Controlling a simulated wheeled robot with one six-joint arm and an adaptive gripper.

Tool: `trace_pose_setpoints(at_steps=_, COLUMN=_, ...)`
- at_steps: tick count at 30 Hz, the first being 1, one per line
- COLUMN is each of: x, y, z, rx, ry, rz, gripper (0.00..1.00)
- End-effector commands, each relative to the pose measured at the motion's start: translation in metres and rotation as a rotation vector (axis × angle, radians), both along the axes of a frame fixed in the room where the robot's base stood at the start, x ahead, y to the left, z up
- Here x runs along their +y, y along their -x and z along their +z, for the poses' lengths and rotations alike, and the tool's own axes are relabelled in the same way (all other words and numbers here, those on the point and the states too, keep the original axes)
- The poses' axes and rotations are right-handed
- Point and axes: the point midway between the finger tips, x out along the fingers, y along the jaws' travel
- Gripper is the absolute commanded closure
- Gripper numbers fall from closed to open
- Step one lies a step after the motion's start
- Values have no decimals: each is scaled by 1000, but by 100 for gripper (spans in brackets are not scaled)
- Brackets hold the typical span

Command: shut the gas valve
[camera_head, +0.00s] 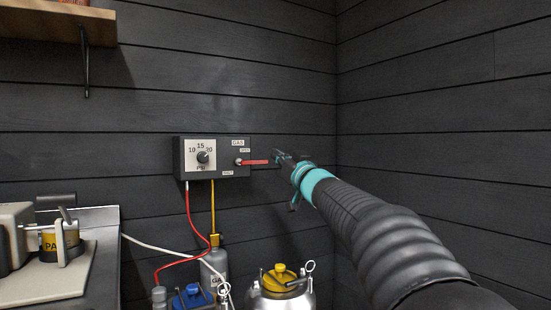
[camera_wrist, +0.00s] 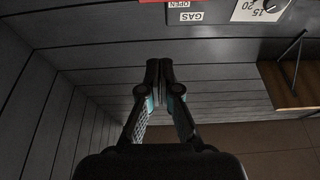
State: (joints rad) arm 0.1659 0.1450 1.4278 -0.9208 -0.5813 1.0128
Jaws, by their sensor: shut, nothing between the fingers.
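The gas valve is a red lever (camera_head: 257,162) on the right part of a dark wall box (camera_head: 222,172) in the head view. The lever lies level, pointing right from its round pivot, beside the OPEN label and above the SHUT label. My gripper (camera_head: 277,155) is just right of the lever's free end; I cannot tell whether they touch. In the wrist view my gripper (camera_wrist: 159,64) has its fingertips together with nothing between them. There the box appears upside down at the top edge, with the GAS label (camera_wrist: 186,16) visible and the lever mostly cut off.
A dial (camera_head: 203,157) sits left of the lever on the box. A keg with a yellow lid (camera_head: 279,278) stands below. A wooden shelf (camera_head: 55,25) is upper left. Bare wall lies to the right.

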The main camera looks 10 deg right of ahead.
Motion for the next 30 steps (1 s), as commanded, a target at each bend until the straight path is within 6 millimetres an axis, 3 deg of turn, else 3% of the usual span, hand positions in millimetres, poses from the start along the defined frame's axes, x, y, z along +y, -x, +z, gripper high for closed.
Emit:
trace_pose_setpoints(at_steps=20, x=26, y=-88, z=33, rx=0, ry=0, rz=-3, gripper=100)
trace_pose_setpoints(at_steps=22, x=25, y=-87, z=17, rx=2, ry=-1, rz=-5, gripper=100)
trace_pose_setpoints(at_steps=30, x=25, y=-86, z=-6, rx=0, ry=0, rz=-4, gripper=100)
